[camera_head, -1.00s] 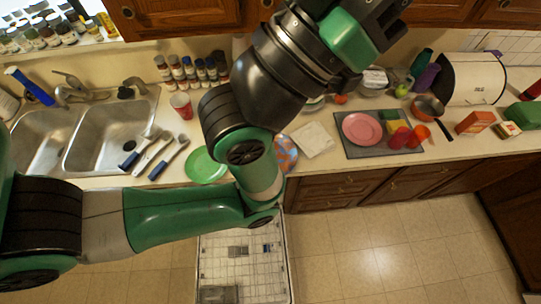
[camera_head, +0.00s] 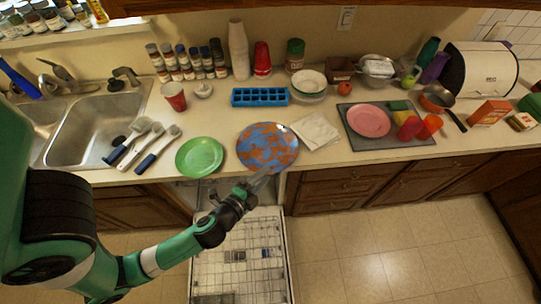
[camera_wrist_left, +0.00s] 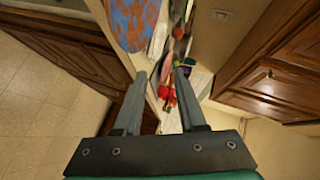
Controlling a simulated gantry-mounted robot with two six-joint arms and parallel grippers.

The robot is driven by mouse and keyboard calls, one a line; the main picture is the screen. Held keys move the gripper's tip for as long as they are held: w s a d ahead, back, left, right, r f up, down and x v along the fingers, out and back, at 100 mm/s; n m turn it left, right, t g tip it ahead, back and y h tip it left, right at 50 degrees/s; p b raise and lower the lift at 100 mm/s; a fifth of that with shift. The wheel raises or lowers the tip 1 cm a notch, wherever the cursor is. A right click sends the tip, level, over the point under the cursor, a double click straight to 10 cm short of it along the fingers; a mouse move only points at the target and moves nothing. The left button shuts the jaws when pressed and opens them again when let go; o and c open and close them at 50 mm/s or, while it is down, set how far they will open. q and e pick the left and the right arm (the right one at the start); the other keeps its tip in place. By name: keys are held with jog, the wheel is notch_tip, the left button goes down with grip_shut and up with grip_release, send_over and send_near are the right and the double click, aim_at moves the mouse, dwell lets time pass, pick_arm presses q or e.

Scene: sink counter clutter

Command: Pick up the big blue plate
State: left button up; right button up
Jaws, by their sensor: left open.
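The big blue plate (camera_head: 267,147) has orange-brown blotches and lies flat on the counter near its front edge, between the green plate and a white cloth. In the left wrist view the plate (camera_wrist_left: 130,20) shows at the top, partly cut off by the frame. My left gripper (camera_head: 264,180) is just in front of the plate's near edge, over the counter front. Its two fingers (camera_wrist_left: 165,75) are apart with nothing between them. I cannot tell from the head view whether a fingertip touches the plate's rim. My right gripper is not in view.
A green plate (camera_head: 200,157) lies close on the left and a folded white cloth (camera_head: 315,131) on the right. A blue ice tray (camera_head: 260,97) and stacked bowls (camera_head: 309,84) stand behind. An open dishwasher rack (camera_head: 240,262) is below the counter.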

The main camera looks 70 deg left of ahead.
pick_arm(q)
jog(key=s+f+g+b, duration=0.1)
jog(key=s+f+g, duration=0.1)
jog(key=s+f, duration=0.4)
jog(key=p, duration=0.1)
send_near(270, 166)
jog(key=shift+p+x, duration=0.45)
jog(key=shift+x, duration=2.25)
jog(key=shift+s+f, duration=0.15)
grip_shut()
jog(key=shift+a, duration=0.1)
